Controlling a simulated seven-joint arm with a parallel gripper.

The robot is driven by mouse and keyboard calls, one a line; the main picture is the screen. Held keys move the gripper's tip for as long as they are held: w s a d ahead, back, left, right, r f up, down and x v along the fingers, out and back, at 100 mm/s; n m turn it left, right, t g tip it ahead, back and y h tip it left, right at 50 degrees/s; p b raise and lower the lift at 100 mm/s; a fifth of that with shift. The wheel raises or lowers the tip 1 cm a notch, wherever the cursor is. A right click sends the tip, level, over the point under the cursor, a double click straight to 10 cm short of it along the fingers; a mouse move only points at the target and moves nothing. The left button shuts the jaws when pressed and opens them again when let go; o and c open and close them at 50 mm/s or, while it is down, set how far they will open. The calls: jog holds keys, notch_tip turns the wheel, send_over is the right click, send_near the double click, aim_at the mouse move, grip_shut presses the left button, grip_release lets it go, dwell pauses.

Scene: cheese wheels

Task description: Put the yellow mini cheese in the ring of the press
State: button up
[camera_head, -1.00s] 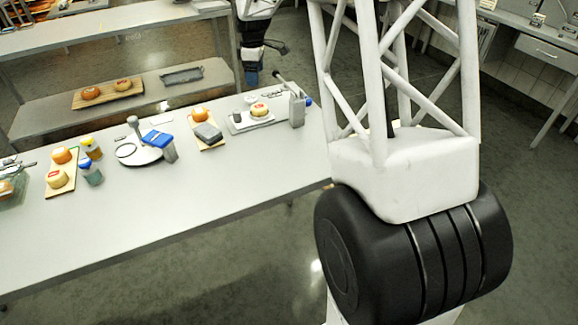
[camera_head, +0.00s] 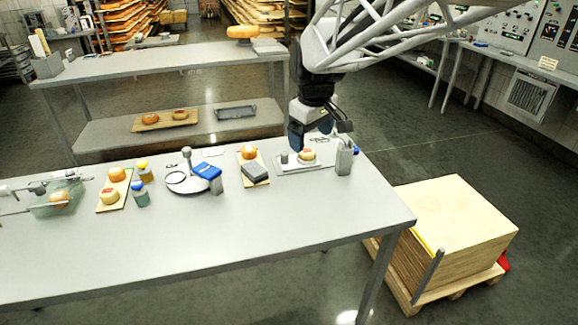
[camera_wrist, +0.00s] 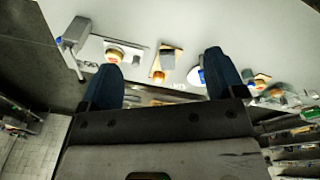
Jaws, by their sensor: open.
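A pale yellow mini cheese with a red mark (camera_head: 109,197) sits on a wooden board (camera_head: 120,185) at the table's left, beside an orange one (camera_head: 117,173). A similar pale yellow cheese (camera_head: 307,156) sits on the white tray (camera_head: 288,169) at the right. What looks like the press (camera_head: 187,181) is a round plate with a post, and a thin dark ring (camera_head: 175,177) lies on its left side, seemingly empty. My gripper (camera_head: 312,137) is open and empty at the table's far right edge, near the tray. In the wrist view its blue fingers (camera_wrist: 165,78) stand wide apart.
A board (camera_head: 255,174) with an orange cheese and a grey block stands between press and tray. A blue box (camera_head: 207,171) crowds the press. The table front (camera_head: 200,237) is clear.

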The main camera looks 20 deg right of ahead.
jog(key=s+a+f+m, duration=0.2)
jog(key=s+m, duration=0.1)
jog(key=s, duration=0.9)
jog(key=s+a+f+m+t, duration=0.1)
jog(key=s+f+m, duration=0.1)
jog(key=s, duration=1)
jog(key=shift+a+m, duration=0.4)
